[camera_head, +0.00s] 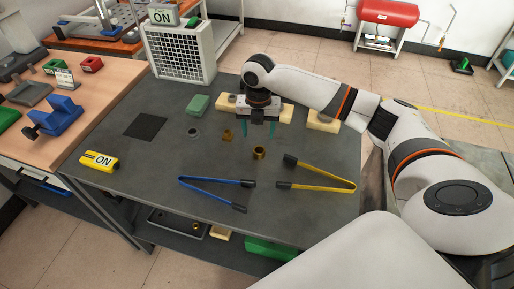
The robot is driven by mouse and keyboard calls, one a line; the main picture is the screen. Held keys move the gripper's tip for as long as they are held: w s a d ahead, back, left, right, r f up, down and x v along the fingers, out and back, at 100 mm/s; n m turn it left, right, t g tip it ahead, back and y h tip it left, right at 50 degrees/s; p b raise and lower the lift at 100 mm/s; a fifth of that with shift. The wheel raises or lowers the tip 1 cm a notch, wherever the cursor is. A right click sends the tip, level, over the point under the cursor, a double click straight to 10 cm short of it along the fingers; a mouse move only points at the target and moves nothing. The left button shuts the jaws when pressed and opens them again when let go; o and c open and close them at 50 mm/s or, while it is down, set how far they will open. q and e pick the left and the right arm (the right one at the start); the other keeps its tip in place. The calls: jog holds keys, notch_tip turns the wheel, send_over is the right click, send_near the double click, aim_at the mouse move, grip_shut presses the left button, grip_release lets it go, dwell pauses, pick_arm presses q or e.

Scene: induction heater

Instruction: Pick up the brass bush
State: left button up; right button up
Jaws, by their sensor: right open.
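A brass bush (259,153), a short gold-coloured ring, stands on the dark grey table, right of the middle. A smaller, darker brass piece (227,135) stands to its left, and a grey ring (194,133) lies further left. My right gripper (258,130) points down just behind the brass bush as seen from the head. My left gripper is not in view.
Blue tongs (217,183) and yellow tongs (322,184) lie in front of the bush. Cream blocks (225,107) and a green block (198,105) are behind. A wire-mesh unit (181,54) stands at the back.

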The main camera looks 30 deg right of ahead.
aim_at(259, 146)
jog(key=f, duration=0.2)
jog(key=f+p, duration=0.1)
jog(key=f, duration=0.4)
jog(key=shift+d+f+p, duration=0.1)
jog(key=shift+d+p, duration=0.15)
jog(key=shift+p, duration=0.1)
jog(key=shift+f, duration=0.3)
jog(key=shift+w+f, duration=0.15)
jog(key=c, duration=1.1)
pick_arm(q)
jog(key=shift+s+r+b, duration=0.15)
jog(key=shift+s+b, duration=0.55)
jog(key=shift+b, duration=0.1)
pick_arm(e)
notch_tip(259, 146, up, 10)
jog(key=shift+r, duration=0.1)
jog(key=shift+c, duration=0.2)
